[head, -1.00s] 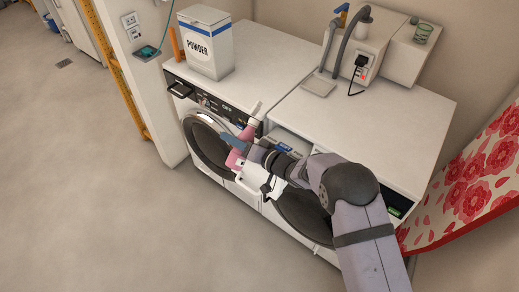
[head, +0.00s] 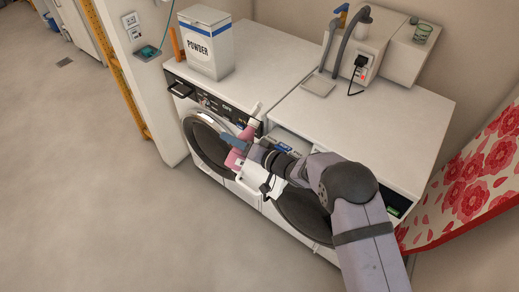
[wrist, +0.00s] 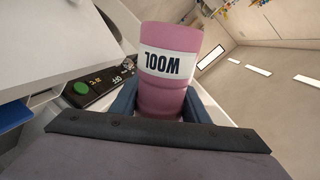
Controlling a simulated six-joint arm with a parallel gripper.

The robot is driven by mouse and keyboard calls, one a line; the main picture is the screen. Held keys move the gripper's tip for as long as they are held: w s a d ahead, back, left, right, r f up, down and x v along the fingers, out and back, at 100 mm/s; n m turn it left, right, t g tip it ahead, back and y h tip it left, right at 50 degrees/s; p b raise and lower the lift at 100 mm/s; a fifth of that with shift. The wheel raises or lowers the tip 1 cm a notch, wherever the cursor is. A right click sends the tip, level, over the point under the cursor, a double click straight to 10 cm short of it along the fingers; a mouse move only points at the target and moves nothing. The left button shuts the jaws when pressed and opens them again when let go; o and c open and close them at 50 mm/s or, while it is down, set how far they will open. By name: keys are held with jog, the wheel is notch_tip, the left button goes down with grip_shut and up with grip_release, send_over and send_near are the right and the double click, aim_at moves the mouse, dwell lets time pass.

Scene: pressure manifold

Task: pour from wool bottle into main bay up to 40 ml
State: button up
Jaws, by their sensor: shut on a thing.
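The pink wool bottle (head: 236,158) is held in front of the machines, near their shared edge, with its pale neck end pointing up and slightly right. In the wrist view the bottle (wrist: 165,72) shows its white WOOL label upside down. My gripper (head: 247,147) is shut around the bottle's body; its blue fingers (wrist: 163,108) press on both sides in the wrist view. The pulled-out detergent drawer (head: 292,143) of the right machine, with blue parts inside, lies just right of the bottle. My arm partly hides it. The main bay and any liquid level cannot be made out.
A powder box (head: 207,42) stands on the left machine. Red floral cloth (head: 480,180) hangs at right. The right machine's top (head: 365,115) is mostly clear.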

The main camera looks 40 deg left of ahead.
jog(key=shift+s+f+m+g+p, duration=0.25)
jog(key=shift+f+m+g+p, duration=0.1)
jog(key=shift+m, duration=0.35)
dwell(1.6)
jog(key=shift+s+r+m+p, duration=0.2)
jog(key=shift+r+m+p, duration=0.15)
jog(key=shift+m+p, duration=0.3)
dwell(1.8)
jog(key=shift+w+m+g+h, duration=0.3)
jog(key=shift+m+g, duration=0.15)
jog(key=shift+m, duration=0.2)
dwell(2.5)
